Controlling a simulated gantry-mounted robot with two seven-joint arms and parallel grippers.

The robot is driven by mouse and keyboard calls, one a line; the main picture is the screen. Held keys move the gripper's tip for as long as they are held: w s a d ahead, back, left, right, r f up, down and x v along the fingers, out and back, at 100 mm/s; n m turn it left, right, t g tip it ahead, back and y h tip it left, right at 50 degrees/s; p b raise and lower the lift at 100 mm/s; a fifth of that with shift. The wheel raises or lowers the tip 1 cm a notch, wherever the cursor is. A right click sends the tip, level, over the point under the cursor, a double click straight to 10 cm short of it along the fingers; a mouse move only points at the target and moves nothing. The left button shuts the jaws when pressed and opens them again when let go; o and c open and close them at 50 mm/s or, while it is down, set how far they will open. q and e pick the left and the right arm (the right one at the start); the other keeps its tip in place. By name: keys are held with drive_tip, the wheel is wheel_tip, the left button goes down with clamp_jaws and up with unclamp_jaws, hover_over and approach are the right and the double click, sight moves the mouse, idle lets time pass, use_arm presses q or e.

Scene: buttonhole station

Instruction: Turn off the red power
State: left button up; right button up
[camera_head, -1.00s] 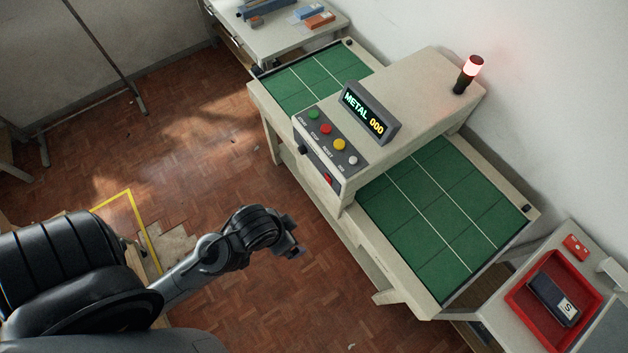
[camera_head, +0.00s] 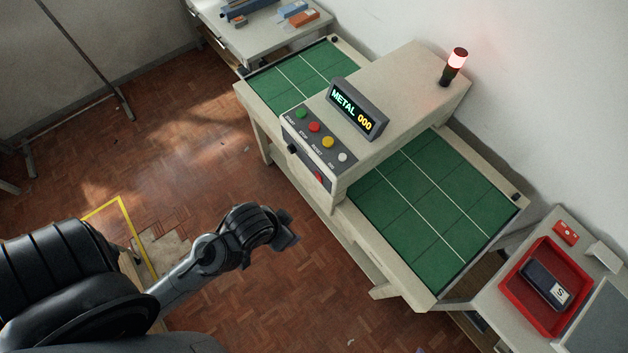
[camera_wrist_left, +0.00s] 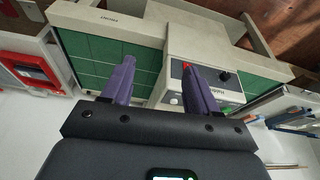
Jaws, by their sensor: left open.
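A beige machine (camera_head: 405,75) carries a control panel with a small red switch (camera_head: 319,176) low on its front face, beside a black knob (camera_head: 292,149). A round red button (camera_head: 314,127) sits on the panel's sloped top. My left gripper (camera_head: 290,232) is in front of the machine and apart from it, over the floor in the picture. In the left wrist view my left gripper (camera_wrist_left: 160,66) has its two purple fingers spread with nothing between them. A red part (camera_wrist_left: 186,66) of the panel shows by the right fingertip, partly hidden. My right gripper is not in view.
Green, yellow and white buttons sit beside the red one. The display (camera_head: 357,109) reads METAL 000, and the lamp (camera_head: 456,61) glows red. Green beds (camera_head: 433,200) extend on both sides of the machine. A red tray (camera_head: 515,297) stands at lower right.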

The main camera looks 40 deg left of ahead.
use_arm(q)
drive_tip(key=w+n+t, duration=0.2)
drive_tip(key=w, duration=0.1)
drive_tip(key=w+r+n+t, duration=0.1)
drive_tip(key=w+n+t, duration=0.1)
drive_tip(key=w+n, duration=0.1)
drive_tip(key=w+r+n+t, duration=0.1)
drive_tip(key=w+n+t, duration=0.1)
drive_tip(key=w+n, duration=0.1)
drive_tip(key=shift+d+r+h, duration=0.1)
drive_tip(key=shift+r+h, duration=0.15)
drive_tip(key=shift+h, duration=0.15)
clamp_jaws()
drive_tip(key=w+a+f+n+t+b, duration=0.4)
drive_tip(key=a+f+n+t+b, duration=0.1)
drive_tip(key=f+n+t+b, duration=0.3)
drive_tip(key=s+a+f+b, duration=0.1)
drive_tip(key=a+f+b, duration=0.2)
drive_tip(key=f+b, duration=0.3)
drive_tip(key=s+a+f+t+h+b, duration=0.1)
drive_tip(key=s+a+f+b, duration=0.1)
drive_tip(key=f+b, duration=0.4)
drive_tip(key=s+a+f+n+h+b, duration=0.1)
drive_tip(key=a+f+b, duration=0.3)
drive_tip(key=f+b, duration=0.2)
drive_tip(key=shift+s+f+b, duration=0.4)
drive_tip(key=shift+f, duration=0.9)
drive_tip(key=shift+a, duration=0.1)
